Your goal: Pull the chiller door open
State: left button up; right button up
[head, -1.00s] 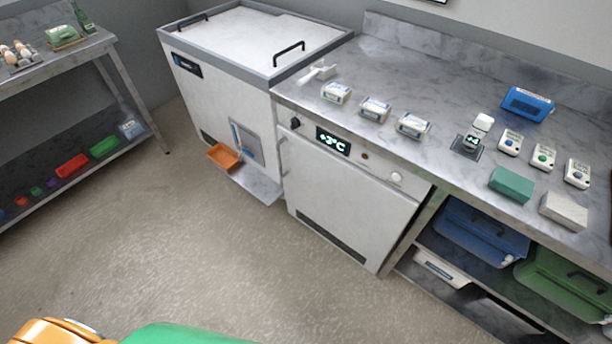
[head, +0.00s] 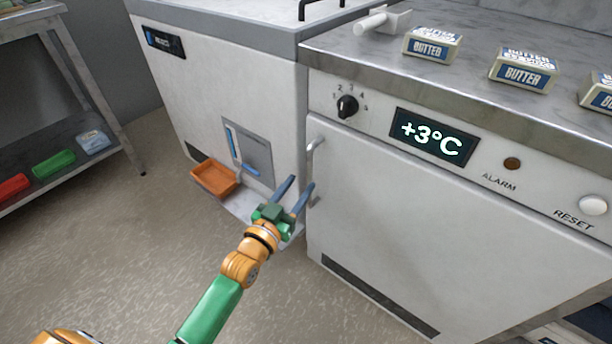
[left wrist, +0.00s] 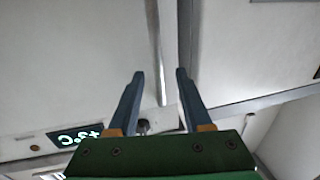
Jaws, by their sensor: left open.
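The white chiller door (head: 410,225) is shut, below a panel with a display (head: 432,134) reading +3°C. Its upright metal handle (head: 313,165) is on the door's left edge. My left gripper (head: 301,182) is open, with its two blue fingers reaching up near the handle. In the left wrist view the open fingers (left wrist: 160,72) point at the front, and a long grey bar, seemingly the handle (left wrist: 155,45), runs in line with the gap between them. I cannot tell whether a finger touches it. My right gripper is out of view.
A white cabinet (head: 205,100) with an orange tray (head: 214,178) stands left of the chiller. Butter packs (head: 524,70) lie on the counter above. A shelf rack (head: 70,140) stands far left. The floor before the chiller is clear.

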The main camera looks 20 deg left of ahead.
aim_at(308, 176)
pick_arm(q)
jog(key=w, duration=0.2)
jog(key=w+d+b, duration=0.1)
jog(key=w, duration=0.2)
jog(key=shift+w+d, duration=0.1)
jog(key=shift+w, duration=0.1)
grip_shut()
dwell(1.1)
